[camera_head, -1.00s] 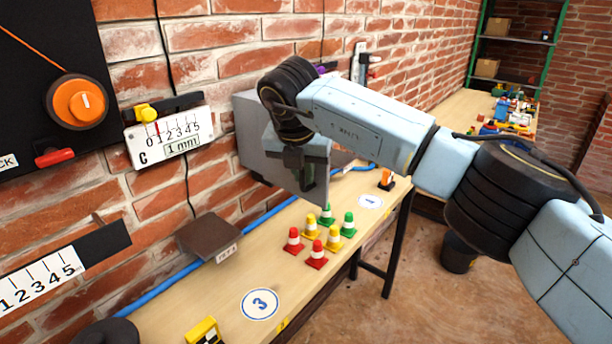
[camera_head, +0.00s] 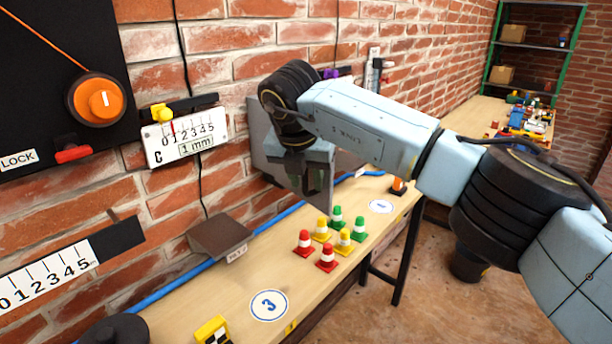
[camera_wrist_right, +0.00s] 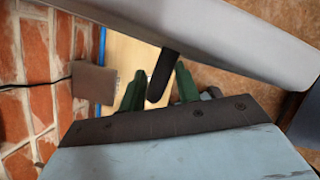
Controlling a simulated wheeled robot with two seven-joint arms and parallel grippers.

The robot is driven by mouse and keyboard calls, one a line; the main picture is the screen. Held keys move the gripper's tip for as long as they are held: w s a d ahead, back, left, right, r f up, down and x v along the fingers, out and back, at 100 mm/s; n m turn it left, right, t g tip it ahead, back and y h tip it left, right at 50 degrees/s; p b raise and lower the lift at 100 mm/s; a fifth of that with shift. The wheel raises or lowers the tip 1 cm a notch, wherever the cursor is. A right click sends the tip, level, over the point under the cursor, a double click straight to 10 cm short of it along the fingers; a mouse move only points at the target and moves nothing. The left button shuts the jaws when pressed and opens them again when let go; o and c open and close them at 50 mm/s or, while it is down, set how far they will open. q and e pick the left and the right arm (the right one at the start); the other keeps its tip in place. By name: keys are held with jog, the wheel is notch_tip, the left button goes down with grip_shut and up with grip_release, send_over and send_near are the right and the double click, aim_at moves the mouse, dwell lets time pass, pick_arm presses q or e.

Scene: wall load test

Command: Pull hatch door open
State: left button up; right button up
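The hatch door (camera_head: 318,180) is a grey panel by the brick wall, standing out from it at an angle. Its left part (camera_head: 262,135) shows beside my wrist. My right gripper (camera_head: 297,160) is in front of it and hides much of it. In the right wrist view the door (camera_wrist_right: 230,35) crosses the top as a light grey slab. My left gripper is not in view.
Below is a wooden table (camera_head: 225,290) with several small red, yellow and green cones (camera_head: 327,258). A brown box (camera_head: 220,236) sits against the wall. A scale plate (camera_head: 180,142) and an orange knob (camera_head: 100,102) are at left. Floor (camera_head: 430,310) is clear at right.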

jog(key=shift+w, duration=0.1)
jog(key=shift+r, duration=0.25)
jog(key=v, duration=1.3)
jog(key=shift+f, duration=0.1)
